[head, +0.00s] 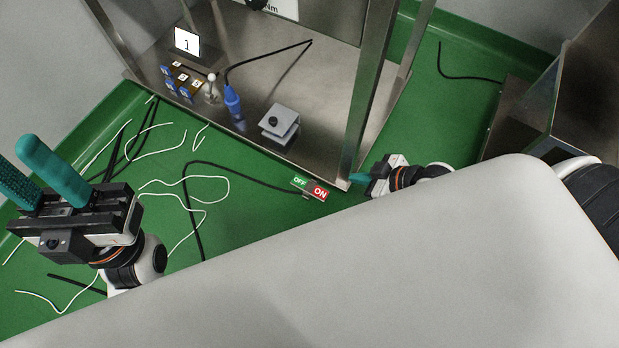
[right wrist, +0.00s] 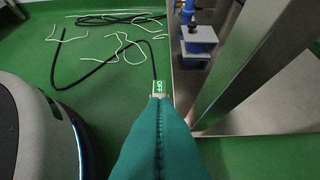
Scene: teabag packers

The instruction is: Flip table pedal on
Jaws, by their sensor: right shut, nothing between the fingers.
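The pedal (head: 310,187) lies on the green floor by the table's front leg in the head view. It has a green OFF end and a red ON end, and a black cable runs from it. In the right wrist view the green OFF end (right wrist: 159,87) shows just beyond my fingertips; the fingers hide the rest. My right gripper (head: 358,178) is shut and empty, low beside the pedal's ON end, with teal fingers pointing at it. It also shows in the right wrist view (right wrist: 158,103). My left gripper (head: 45,175) is raised at the left, its two teal fingers apart, empty.
The steel table (head: 300,75) stands behind the pedal, with its leg (head: 368,85) close to my right gripper. White and black cables (head: 205,190) lie loose on the floor.

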